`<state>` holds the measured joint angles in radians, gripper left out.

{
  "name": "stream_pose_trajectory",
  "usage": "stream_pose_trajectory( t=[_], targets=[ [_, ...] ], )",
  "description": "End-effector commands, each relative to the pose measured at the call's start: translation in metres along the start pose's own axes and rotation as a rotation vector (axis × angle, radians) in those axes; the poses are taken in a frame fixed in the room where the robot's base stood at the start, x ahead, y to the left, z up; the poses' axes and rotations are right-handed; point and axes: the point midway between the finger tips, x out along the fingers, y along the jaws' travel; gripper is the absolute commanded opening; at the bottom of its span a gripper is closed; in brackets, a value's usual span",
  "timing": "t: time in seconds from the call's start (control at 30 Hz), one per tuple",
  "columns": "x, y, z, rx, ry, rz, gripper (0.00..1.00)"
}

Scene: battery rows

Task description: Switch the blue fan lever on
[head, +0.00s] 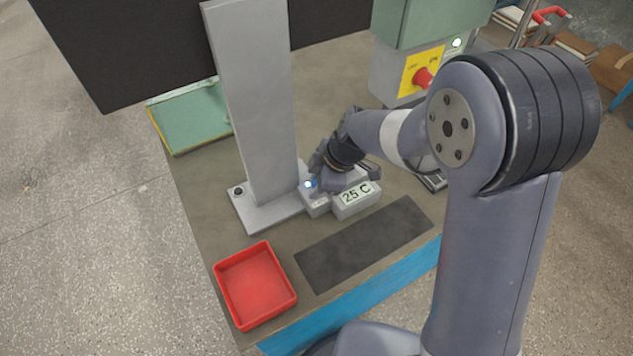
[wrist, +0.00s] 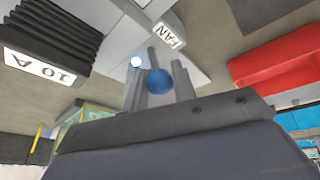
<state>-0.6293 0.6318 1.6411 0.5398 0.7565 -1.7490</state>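The blue fan lever ends in a round blue knob (wrist: 159,81), which lies between the two fingers of my gripper (wrist: 163,75) in the wrist view. The fingers flank the knob closely; whether they press on it cannot be told. A white plate marked FAN (wrist: 168,36) is beside it on the grey fan box. In the head view the box (head: 318,204) stands at the foot of the grey column, and only a bit of blue (head: 314,183) shows beside my gripper (head: 322,180). A bright white lamp (head: 308,185) is next to it. The lever's stem and tilt are mostly hidden.
A display box reading 25 C (head: 357,197) stands close to the right of the fan box. The grey column (head: 255,100) rises close behind left. A red tray (head: 254,285) and dark mat (head: 365,242) lie in front. A ribbed block marked 10 A (wrist: 45,68) is near my gripper.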

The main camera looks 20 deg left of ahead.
Motion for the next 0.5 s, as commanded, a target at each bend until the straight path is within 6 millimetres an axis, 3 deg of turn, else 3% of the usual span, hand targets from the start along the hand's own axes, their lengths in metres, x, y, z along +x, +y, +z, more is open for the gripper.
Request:
stream_pose_trajectory(
  t=[0.3,0.5],
  targets=[
    [-0.0002,0.0001,0.0,0.0,0.0,0.0,0.0],
    [-0.0003,0.0001,0.0,0.0,0.0,0.0,0.0]
  ],
)
